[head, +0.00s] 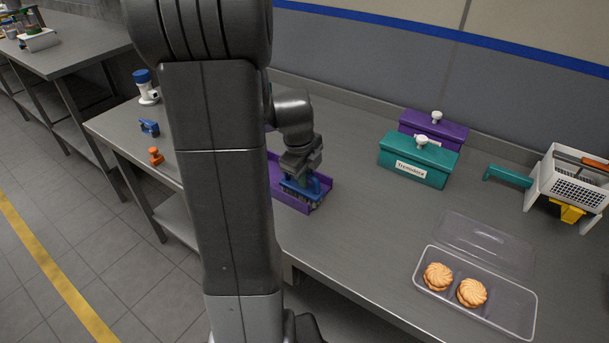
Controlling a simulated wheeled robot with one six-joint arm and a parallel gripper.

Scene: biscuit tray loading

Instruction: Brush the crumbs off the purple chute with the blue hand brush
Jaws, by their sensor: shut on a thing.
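The purple chute (275,172) lies on the steel bench, partly hidden behind my arm. The blue hand brush (318,184) is in the chute, near its right end. My gripper (303,172) is shut on the brush, reaching down from above. The brush's bristles are low in the chute; I cannot tell whether they touch its floor. Crumbs are too small or hidden to make out.
A teal lidded box (405,173) and a purple lidded box (457,132) stand right of the chute. A clear tray (505,321) with two biscuits (438,277) lies front right, its clear lid (485,243) behind. A white basket (547,173) stands far right. Bench between chute and tray is clear.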

